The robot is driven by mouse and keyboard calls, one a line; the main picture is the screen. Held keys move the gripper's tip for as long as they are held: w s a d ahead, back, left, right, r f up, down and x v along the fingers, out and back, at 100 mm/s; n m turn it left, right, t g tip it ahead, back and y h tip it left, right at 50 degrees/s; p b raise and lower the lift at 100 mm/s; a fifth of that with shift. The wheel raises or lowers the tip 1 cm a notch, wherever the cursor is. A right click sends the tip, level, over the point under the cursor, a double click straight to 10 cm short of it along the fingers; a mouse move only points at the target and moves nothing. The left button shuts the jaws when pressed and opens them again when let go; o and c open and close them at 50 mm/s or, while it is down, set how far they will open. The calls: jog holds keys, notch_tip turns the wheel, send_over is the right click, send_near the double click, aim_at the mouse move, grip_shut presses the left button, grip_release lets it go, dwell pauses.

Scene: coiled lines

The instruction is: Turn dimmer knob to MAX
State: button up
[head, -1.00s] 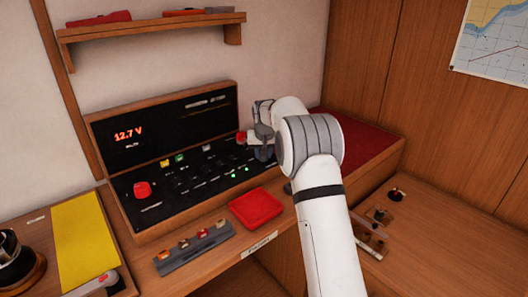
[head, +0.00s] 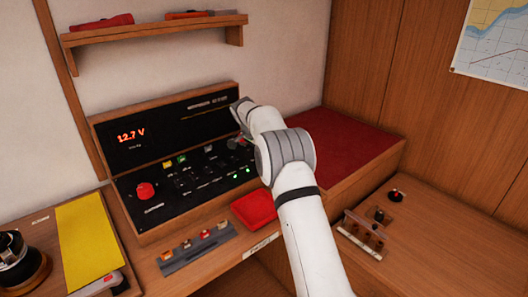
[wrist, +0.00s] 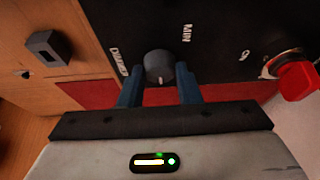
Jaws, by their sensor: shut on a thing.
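The dimmer knob (wrist: 158,66) is a small dark grey round knob on the black panel in the wrist view. The word DIMMER stands left of it and MIN above right; I see no MAX label. A pale mark shows on its lower side. My gripper (wrist: 157,78) has its two blue fingers on either side of the knob and is shut on it. In the head view my gripper (head: 241,113) is at the panel's right end, mostly behind my wrist, and the knob is hidden there.
In the head view, a red knob (head: 146,190) is at the panel's left, and a red tray (head: 254,209) lies in front. A shelf (head: 150,33) hangs above.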

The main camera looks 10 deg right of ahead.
jog(key=m+p, duration=0.1)
jog(key=m, duration=0.1)
jog(key=m+g+p, duration=0.1)
jog(key=m+p, duration=0.1)
jog(key=shift+w+r+g+h, duration=0.1)
jog(key=shift+r+g+h, duration=0.05)
jog(key=shift+g+h, duration=0.15)
jog(key=shift+m+g+p, duration=0.4)
jog(key=shift+m+p, duration=0.6)
jog(key=shift+f, duration=0.2)
jog(key=o, duration=1)
jog(key=shift+c, duration=0.2)
jog(key=v, duration=0.7)
jog(key=shift+a+r+p, duration=0.2)
jog(key=shift+r+p, duration=0.2)
jog(key=shift+w, duration=0.1)
